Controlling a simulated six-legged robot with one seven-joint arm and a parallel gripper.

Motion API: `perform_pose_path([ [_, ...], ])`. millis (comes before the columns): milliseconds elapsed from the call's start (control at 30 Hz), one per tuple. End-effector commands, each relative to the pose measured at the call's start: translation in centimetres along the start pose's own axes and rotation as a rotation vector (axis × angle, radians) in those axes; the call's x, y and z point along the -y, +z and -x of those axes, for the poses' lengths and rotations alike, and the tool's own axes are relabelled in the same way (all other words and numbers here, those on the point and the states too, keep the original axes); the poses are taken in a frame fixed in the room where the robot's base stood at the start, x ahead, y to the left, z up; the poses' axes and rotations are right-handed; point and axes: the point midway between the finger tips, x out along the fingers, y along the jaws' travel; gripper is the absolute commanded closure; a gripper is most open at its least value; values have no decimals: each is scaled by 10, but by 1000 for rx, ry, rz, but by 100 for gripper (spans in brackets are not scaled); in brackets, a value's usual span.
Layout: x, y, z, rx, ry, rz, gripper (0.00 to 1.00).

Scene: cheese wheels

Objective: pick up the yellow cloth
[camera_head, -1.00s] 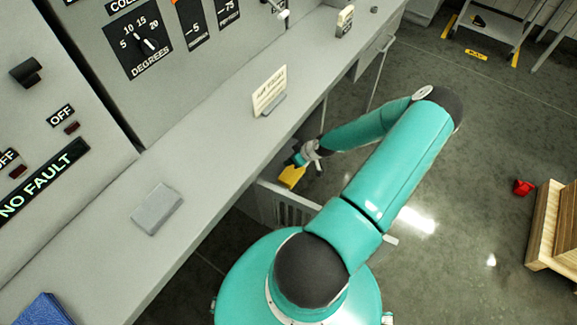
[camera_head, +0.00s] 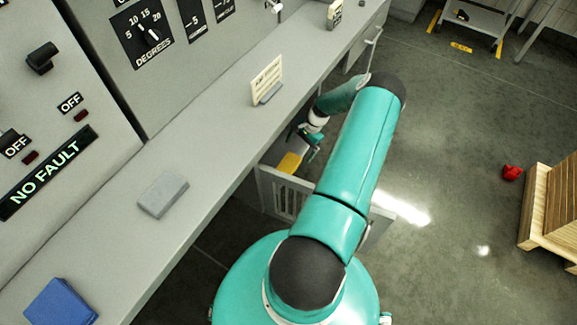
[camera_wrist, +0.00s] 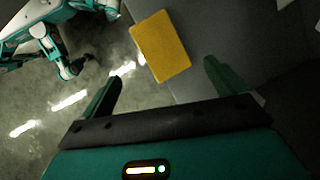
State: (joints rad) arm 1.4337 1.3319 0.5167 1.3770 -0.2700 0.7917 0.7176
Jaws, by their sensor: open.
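The yellow cloth (camera_wrist: 160,47) is a flat folded rectangle lying on a grey surface in the wrist view, just beyond my fingertips and between their lines. In the head view the yellow cloth (camera_head: 289,163) shows below the counter's edge, at an open compartment. My gripper (camera_wrist: 158,82) is open and empty, with one finger to each side and the cloth ahead of them. In the head view my gripper (camera_head: 308,148) is beside the cloth, to its upper right, partly hidden by the counter and my arm. I cannot tell the exact gap to the cloth.
The grey counter (camera_head: 215,150) overhangs the compartment and carries a grey block (camera_head: 163,194), a blue cloth (camera_head: 60,303) and a small sign (camera_head: 267,80). A slatted grey panel (camera_head: 287,195) stands below the cloth. The floor at right is mostly clear, with a wooden crate (camera_head: 545,210).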

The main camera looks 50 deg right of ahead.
Motion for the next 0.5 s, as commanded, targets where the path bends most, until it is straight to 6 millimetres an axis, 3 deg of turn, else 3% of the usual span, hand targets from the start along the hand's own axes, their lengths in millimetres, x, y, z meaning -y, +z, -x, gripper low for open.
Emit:
perform_pose_path([
  [100,1,0,-21,2,-1,1,3],
  [333,0,1,-40,0,-1,2,3],
  [500,0,6,-66,2,-1,2,3],
])
